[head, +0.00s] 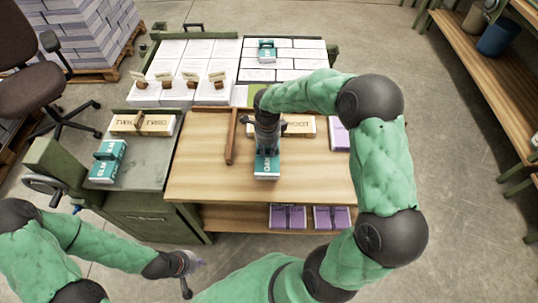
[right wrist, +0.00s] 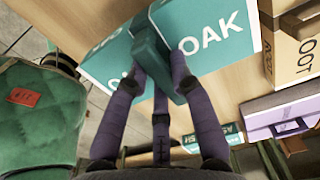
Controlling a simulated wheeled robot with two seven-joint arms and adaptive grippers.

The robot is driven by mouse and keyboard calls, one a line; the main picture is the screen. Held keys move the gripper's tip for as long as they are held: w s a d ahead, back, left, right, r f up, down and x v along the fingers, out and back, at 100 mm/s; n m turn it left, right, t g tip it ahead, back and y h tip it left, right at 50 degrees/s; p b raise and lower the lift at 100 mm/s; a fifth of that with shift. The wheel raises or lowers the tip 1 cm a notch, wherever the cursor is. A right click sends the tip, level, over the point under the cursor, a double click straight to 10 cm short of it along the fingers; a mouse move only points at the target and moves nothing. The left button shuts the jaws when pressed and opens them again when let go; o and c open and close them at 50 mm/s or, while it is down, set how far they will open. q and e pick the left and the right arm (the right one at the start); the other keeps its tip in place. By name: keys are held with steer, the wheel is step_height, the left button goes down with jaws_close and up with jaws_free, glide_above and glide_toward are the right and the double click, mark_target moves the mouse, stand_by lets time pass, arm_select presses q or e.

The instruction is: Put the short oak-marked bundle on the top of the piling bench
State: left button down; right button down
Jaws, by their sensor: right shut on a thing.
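My right gripper (head: 266,143) is shut on the oak-marked bundle, a teal block (head: 267,165) with a band on it, over the wooden top of the piling bench (head: 205,178). In the right wrist view the teal bundle (right wrist: 215,37) shows a white label reading OAK, and the purple fingers of the right gripper (right wrist: 160,75) close on its raised teal band. I cannot tell whether its underside touches the bench. My left gripper (head: 188,274) hangs low at the front left, away from the bench; its opening is unclear.
A tan bundle (head: 298,126) and a purple one (head: 338,136) lie behind the right gripper. A teal ELM bundle (head: 107,162) and another tan bundle (head: 143,124) are on the left side table. Purple bundles (head: 287,216) fill part of the lower shelf. A wooden T-shaped piece (head: 231,137) lies on the top.

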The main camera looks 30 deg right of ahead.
mark_target(269, 153)
steer(key=shift+d+f+b, duration=0.15)
steer(key=shift+f+b, duration=0.3)
steer(key=shift+f, duration=0.5)
steer(key=shift+d+f+b, duration=0.15)
steer(key=shift+f+b, duration=0.25)
steer(key=shift+f, duration=0.5)
steer(key=shift+f, duration=0.2)
steer(key=c, duration=1.1)
jaws_free()
steer(key=shift+r, duration=0.15)
steer(key=shift+r, duration=0.4)
step_height(269, 153, up, 11)
steer(key=p, duration=0.4)
steer(key=shift+r, duration=0.15)
